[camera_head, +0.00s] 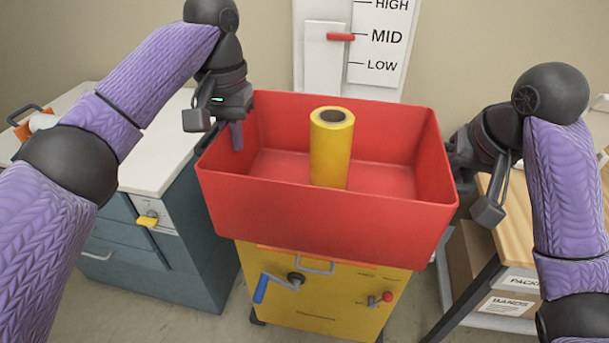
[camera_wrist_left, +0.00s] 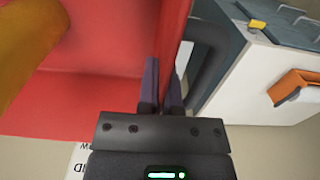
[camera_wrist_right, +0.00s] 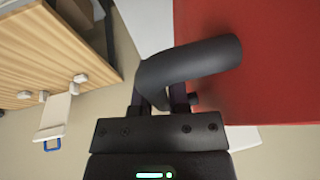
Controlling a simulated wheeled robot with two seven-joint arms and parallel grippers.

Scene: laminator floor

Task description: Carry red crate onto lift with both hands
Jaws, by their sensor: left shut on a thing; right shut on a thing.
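The red crate (camera_head: 320,215) is an open box in the middle of the head view, with a yellow roll (camera_head: 330,150) standing upright inside it. Below it is a yellow cabinet with a crank (camera_head: 315,300), seemingly the lift; its top is hidden by the crate, so I cannot tell whether they touch. My left gripper (camera_head: 226,128) is shut on the crate's left side, with one finger inside the wall (camera_wrist_left: 162,88). My right gripper (camera_wrist_right: 163,97) is shut at the dark curved handle (camera_wrist_right: 195,62) on the crate's right side; its fingertips are partly hidden.
A height board (camera_head: 385,40) marked HIGH, MID and LOW stands behind, its red pointer (camera_head: 340,37) at MID. A blue-grey cabinet (camera_head: 150,220) with a white top stands left. A wooden-topped table (camera_head: 515,225) with boxes below stands right, close to my right arm.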

